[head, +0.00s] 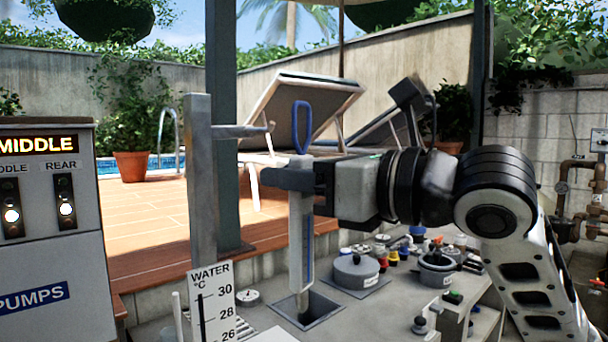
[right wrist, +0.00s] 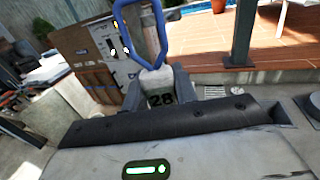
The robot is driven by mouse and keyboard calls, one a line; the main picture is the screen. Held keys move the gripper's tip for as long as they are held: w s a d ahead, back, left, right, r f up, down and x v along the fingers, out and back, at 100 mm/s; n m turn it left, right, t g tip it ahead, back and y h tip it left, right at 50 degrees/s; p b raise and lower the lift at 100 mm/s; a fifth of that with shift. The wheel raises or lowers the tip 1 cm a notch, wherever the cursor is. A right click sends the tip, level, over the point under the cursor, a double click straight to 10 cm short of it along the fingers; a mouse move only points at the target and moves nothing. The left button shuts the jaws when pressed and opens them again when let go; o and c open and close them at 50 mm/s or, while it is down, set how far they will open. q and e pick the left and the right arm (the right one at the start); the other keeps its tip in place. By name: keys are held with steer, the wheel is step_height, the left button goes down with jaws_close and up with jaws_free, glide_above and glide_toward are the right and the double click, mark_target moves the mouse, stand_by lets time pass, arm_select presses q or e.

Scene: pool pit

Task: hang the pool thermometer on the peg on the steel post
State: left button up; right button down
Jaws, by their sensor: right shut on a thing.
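The pool thermometer has a blue loop (head: 302,128) on top and a long pale tube (head: 307,240) below. My right gripper (head: 288,180) comes in from the right and is shut on it just under the loop. It hangs upright, its lower end over or in a square opening (head: 322,308); I cannot tell which. The steel post (head: 202,170) stands to the left, with its peg (head: 240,131) sticking out rightward to an upturned tip. The loop is right of the tip, apart from it, at similar picture height. My left gripper is out of view.
A water scale sign (head: 212,300) stands at front left, beside the pump panel (head: 45,240). A lidded grey pot (head: 357,270) and several small knobs and fittings crowd the bench to the right. A dark pillar (head: 226,120) rises behind the peg.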

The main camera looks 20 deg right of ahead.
steer(key=w+a+f, duration=0.1)
steer(key=w+a, duration=0.1)
steer(key=w, duration=0.5)
steer(key=shift+a+f, duration=0.2)
steer(key=shift+f, duration=0.1)
stand_by(0.4)
stand_by(0.6)
steer(key=c, duration=1)
jaws_free()
steer(key=shift+f, duration=0.1)
